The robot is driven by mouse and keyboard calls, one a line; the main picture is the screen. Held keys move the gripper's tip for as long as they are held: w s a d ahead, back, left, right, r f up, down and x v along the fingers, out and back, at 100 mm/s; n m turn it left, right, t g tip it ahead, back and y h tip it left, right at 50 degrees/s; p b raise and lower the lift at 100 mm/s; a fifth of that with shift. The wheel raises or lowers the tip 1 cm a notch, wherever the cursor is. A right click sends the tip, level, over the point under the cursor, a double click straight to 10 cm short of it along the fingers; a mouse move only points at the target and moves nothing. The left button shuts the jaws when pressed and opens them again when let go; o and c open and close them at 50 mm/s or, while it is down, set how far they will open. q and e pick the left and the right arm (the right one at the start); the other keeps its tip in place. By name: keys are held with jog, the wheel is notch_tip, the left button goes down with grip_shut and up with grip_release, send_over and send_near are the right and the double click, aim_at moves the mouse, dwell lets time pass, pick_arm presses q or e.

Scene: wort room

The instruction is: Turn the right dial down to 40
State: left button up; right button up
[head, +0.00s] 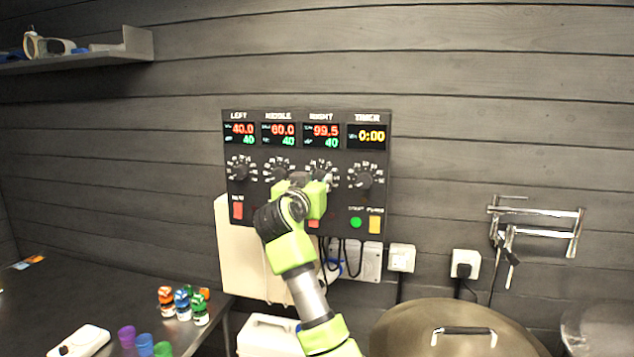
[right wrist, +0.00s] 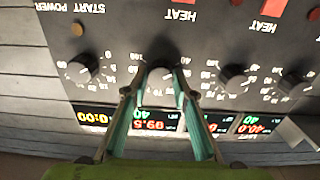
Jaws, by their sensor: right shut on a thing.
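The dark control panel (head: 310,155) on the wall has LEFT, MIDDLE, RIGHT and TIMER displays with a black dial under each. The RIGHT display (head: 321,135) reads 99.5 in red and 40 in green. My right gripper (head: 319,183) is at the right dial and covers part of it in the head view. In the right wrist view, which is upside down, the right dial (right wrist: 161,78) sits between the two fingers of my right gripper (right wrist: 157,88), which is shut on it. The dial's pointer cannot be read. My left gripper is not in view.
The left dial (head: 240,172), middle dial (head: 278,174) and timer dial (head: 366,180) flank the right one closely. Below are red heat switches, a green start button (head: 356,222) and a yellow power switch (head: 375,224). A large lidded kettle (head: 400,335) stands lower right.

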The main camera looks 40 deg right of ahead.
jog(key=shift+o, duration=0.2)
jog(key=shift+f, duration=0.1)
jog(key=o, duration=1.1)
jog(key=v, duration=1.2)
jog(key=shift+w, duration=0.1)
